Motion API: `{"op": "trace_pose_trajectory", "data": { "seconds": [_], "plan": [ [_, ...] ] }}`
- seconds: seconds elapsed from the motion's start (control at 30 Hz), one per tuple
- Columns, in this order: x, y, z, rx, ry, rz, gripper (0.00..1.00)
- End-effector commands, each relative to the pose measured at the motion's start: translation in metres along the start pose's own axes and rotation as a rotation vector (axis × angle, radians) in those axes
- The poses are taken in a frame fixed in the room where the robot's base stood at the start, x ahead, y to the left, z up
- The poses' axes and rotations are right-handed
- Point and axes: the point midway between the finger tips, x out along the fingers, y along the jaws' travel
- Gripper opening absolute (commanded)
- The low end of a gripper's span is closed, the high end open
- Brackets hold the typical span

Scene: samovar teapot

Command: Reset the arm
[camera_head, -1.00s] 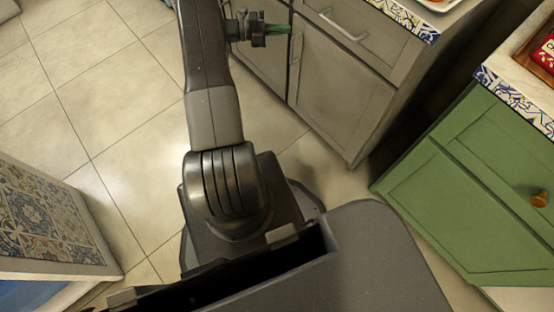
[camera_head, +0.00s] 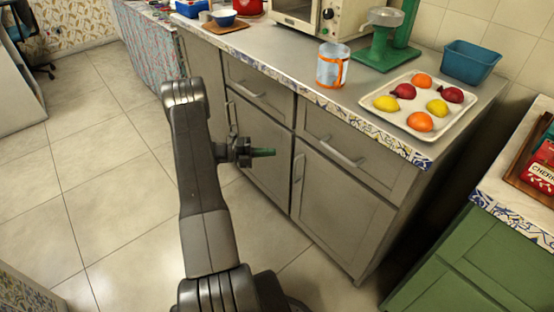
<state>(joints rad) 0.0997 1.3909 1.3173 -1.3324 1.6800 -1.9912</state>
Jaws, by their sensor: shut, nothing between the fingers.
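My arm (camera_head: 203,200) rises from the bottom of the picture, bends at its top and holds its wrist out to the right. My gripper (camera_head: 264,152), with green fingertips, points right in front of the grey cabinet (camera_head: 343,205). Its fingers are together with nothing visible between them. It appears apart from the cabinet doors, though the exact gap is hard to judge.
A green cabinet (camera_head: 470,262) stands right. Tiled floor (camera_head: 100,180) is open left.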

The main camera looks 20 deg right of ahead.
Motion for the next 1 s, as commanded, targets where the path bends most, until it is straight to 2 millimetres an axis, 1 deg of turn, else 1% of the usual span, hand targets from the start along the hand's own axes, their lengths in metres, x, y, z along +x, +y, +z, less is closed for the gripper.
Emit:
{"op": "trace_pose_trajectory", "data": {
  "seconds": [0.03, 0.2, 0.4, 0.83, 1.0],
  "plan": [
    [-0.009, 0.000, 0.007, 0.004, -0.003, 0.001, 0.00],
    [-0.031, 0.000, 0.024, 0.002, -0.002, 0.001, 0.00],
    [-0.044, 0.000, 0.034, 0.001, -0.001, 0.000, 0.00],
    [-0.046, 0.000, 0.035, 0.000, -0.001, 0.000, 0.00],
    [-0.038, 0.000, 0.029, -0.002, 0.000, 0.000, 0.00]
  ]
}}
